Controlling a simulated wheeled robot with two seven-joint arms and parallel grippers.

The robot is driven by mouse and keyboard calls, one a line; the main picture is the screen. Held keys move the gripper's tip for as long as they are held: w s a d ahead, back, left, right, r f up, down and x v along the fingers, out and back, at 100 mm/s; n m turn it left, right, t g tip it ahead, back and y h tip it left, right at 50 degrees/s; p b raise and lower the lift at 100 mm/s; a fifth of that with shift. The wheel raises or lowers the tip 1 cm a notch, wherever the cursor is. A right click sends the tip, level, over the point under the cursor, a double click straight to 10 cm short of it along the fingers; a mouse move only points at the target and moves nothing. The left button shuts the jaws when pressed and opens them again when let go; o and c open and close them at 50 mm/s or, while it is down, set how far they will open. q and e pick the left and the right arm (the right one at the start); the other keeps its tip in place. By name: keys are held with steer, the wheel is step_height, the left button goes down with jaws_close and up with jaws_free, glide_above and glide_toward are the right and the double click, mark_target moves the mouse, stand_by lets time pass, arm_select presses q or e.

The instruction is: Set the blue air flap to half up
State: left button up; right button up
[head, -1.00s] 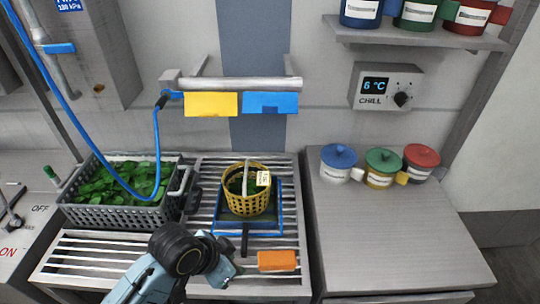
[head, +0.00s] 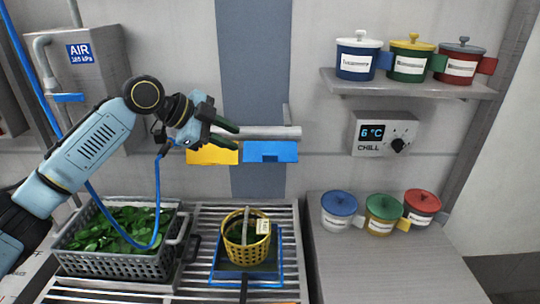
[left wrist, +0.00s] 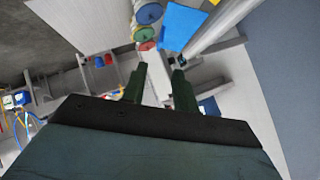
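The blue air flap (head: 270,152) is a flat blue plate below the grey pipe (head: 265,133) on the wall, just right of the yellow flap (head: 212,153). Its exact tilt is hard to tell from here. My left gripper (head: 236,138) is raised in front of the pipe and the yellow flap, with its fingers pointing right toward the blue flap. The fingers are apart and nothing is between them. In the left wrist view the blue flap (left wrist: 180,28) lies beyond the open fingertips (left wrist: 160,72). My right gripper is not in view.
A blue hose (head: 157,205) hangs below my left arm to the crate of greens (head: 115,262). A yellow basket (head: 247,250) stands on the slatted rack. The chill box (head: 384,133) and a shelf of lidded pots (head: 410,85) are at right.

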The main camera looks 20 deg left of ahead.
mark_target(268, 154)
arm_select(q)
steer(key=p+x, duration=0.1)
steer(key=x, duration=1.2)
steer(key=shift+d, duration=0.1)
steer(key=shift+c, duration=0.4)
jaws_close()
